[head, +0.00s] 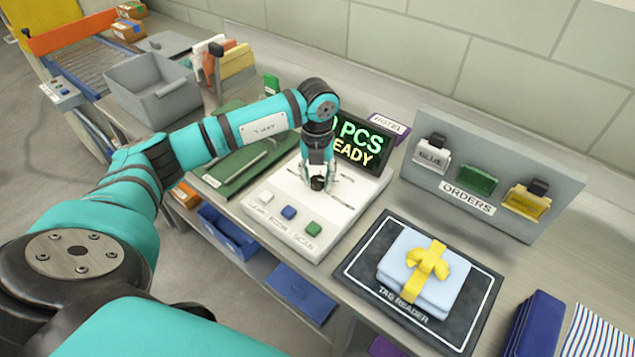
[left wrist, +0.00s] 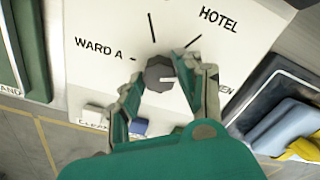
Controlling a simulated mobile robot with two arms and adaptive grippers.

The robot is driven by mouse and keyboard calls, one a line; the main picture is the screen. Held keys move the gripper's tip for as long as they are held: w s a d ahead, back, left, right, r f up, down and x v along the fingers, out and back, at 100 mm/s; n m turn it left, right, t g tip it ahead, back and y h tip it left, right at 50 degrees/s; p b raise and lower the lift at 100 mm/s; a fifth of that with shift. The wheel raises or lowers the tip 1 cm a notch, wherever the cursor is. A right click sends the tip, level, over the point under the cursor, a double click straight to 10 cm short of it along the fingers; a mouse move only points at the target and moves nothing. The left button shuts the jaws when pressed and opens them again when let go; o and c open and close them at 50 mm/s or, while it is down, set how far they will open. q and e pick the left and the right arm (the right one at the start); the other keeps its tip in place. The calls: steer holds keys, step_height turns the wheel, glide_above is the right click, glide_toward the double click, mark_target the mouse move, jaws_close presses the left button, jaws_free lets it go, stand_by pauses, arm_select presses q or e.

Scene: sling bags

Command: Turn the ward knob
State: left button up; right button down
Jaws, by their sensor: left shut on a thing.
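The ward knob (left wrist: 158,74) is a dark, many-sided dial with a pale pointer line on the white console (head: 285,212). In the left wrist view, its pointer points right, and the labels "WARD A" and "HOTEL" stand around it. My left gripper (head: 317,184) reaches down onto the console from above. In the left wrist view, its fingers (left wrist: 160,80) are on both sides of the knob, shut on it. In the head view, the gripper mostly hides the knob. My right gripper is not in view.
A screen (head: 358,142) ending in "PCS READY" stands behind the console. White, blue and green buttons (head: 289,212) line its front. A tag reader mat (head: 365,265) with folded blue cloth (head: 420,270) lies right. An orders rack (head: 490,165) stands behind it.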

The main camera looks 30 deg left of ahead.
mark_target(317, 180)
arm_select(q)
steer(key=shift+m+b, duration=1.2)
steer(key=shift+m, duration=0.9)
steer(key=shift+r, duration=0.1)
steer(key=o, duration=1.1)
steer(key=shift+o, duration=0.2)
step_height(317, 180, up, 12)
